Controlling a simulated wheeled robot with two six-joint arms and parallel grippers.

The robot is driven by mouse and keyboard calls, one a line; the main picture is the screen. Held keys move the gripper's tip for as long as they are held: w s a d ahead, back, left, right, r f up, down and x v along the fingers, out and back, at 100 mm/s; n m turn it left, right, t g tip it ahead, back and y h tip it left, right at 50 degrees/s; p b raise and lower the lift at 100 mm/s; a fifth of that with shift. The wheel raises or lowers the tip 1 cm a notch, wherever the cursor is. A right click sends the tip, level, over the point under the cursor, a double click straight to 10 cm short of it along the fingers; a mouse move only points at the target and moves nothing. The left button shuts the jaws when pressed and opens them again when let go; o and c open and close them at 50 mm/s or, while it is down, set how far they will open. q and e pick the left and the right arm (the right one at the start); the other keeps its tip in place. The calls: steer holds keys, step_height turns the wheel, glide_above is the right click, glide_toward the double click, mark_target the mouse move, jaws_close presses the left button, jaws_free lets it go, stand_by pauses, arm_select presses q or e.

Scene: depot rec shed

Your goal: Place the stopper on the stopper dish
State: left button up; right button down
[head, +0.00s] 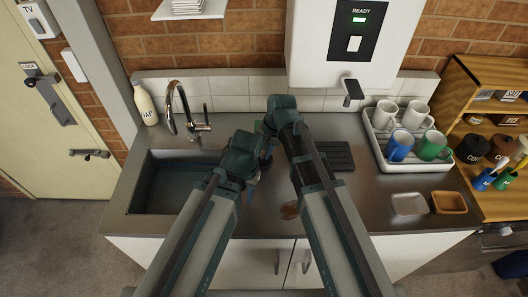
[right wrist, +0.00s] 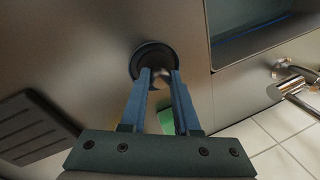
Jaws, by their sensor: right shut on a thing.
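The stopper (right wrist: 153,62) is a round black disc with a metal knob, seen in the right wrist view. My right gripper (right wrist: 160,76) has its two blue fingers closed on the knob, over the steel counter between the sink and the black ribbed mat. I cannot tell whether the disc touches the counter. In the head view my arms hide the stopper. Two small dishes, a pale grey one (head: 408,204) and a tan one (head: 449,202), sit at the counter's front right; which is the stopper dish is unclear. My left gripper (head: 251,184) is mostly hidden below its wrist.
The sink (head: 170,207) and tap (head: 184,112) are at the left. The ribbed mat (head: 340,157) lies behind my right arm. A white rack (head: 404,163) holds several mugs. Bare counter lies before the rack.

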arm_select(q)
steer(key=shift+f, duration=0.2)
arm_select(e)
steer(key=c, duration=1.1)
jaws_free()
steer(key=shift+f, duration=0.2)
steer(key=o, duration=0.5)
steer(key=shift+c, duration=0.2)
arm_select(q)
steer(key=shift+r, duration=0.1)
arm_select(e)
steer(key=shift+r, duration=0.1)
steer(key=p+v, duration=1.2)
arm_select(q)
step_height(320, 180, up, 12)
arm_select(e)
steer(key=s+d+n+g+h, duration=0.1)
steer(key=s+d+n+h, duration=0.2)
steer(key=s+n, duration=0.5)
steer(key=s, duration=0.7)
steer(key=shift+n+h, duration=0.3)
steer(key=shift+h, duration=0.1)
steer(key=shift+s, duration=0.1)
